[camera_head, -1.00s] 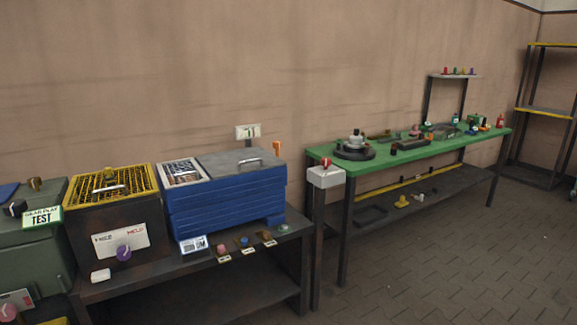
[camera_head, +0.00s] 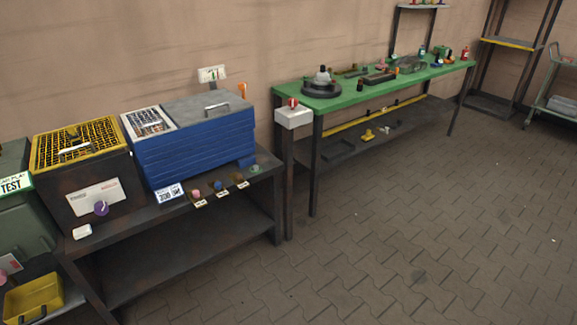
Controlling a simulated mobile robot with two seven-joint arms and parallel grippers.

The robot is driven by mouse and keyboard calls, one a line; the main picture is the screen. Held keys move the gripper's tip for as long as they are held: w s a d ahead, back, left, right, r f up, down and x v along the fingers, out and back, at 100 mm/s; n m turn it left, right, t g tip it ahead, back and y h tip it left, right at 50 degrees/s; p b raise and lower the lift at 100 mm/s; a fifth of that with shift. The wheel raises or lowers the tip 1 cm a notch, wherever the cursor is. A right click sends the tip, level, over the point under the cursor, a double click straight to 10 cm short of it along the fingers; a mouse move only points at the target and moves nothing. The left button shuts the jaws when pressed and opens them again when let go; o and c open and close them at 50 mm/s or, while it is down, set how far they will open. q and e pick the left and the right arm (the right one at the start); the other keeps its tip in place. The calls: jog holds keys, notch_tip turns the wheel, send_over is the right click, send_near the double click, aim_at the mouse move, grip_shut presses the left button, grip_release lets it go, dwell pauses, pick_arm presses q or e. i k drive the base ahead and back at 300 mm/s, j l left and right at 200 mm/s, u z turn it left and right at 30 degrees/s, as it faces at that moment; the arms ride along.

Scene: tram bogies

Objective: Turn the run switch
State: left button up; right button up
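No switch in view carries a label that I can read as "run". A purple knob (camera_head: 101,208) sits on a white panel (camera_head: 92,198) on the front of a dark box with a yellow grid top (camera_head: 80,148). A red knob (camera_head: 293,103) sits on a pale grey box (camera_head: 293,118) on a dark post between the two benches. Neither of my grippers shows.
A dark bench (camera_head: 170,225) carries a blue ribbed tank (camera_head: 195,150) and several small coloured knobs along its front edge. A green-topped bench (camera_head: 350,98) stands further right. Open paved floor (camera_head: 410,240) lies in front. A trolley (camera_head: 560,100) stands far right.

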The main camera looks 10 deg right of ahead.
aim_at(293, 102)
jog(key=u, duration=0.2)
jog(key=i+l+u, duration=0.3)
jog(key=u, duration=0.15)
jog(key=i+l+u, duration=0.2)
jog(key=l+u, duration=0.15)
jog(key=u, duration=0.15)
jog(key=i+l+u, duration=0.1)
jog(key=l, duration=0.25)
jog(key=i+l+u, duration=0.1)
jog(key=l, duration=0.25)
jog(key=i+l, duration=0.15)
jog(key=l, duration=0.25)
jog(key=j+u, duration=0.05)
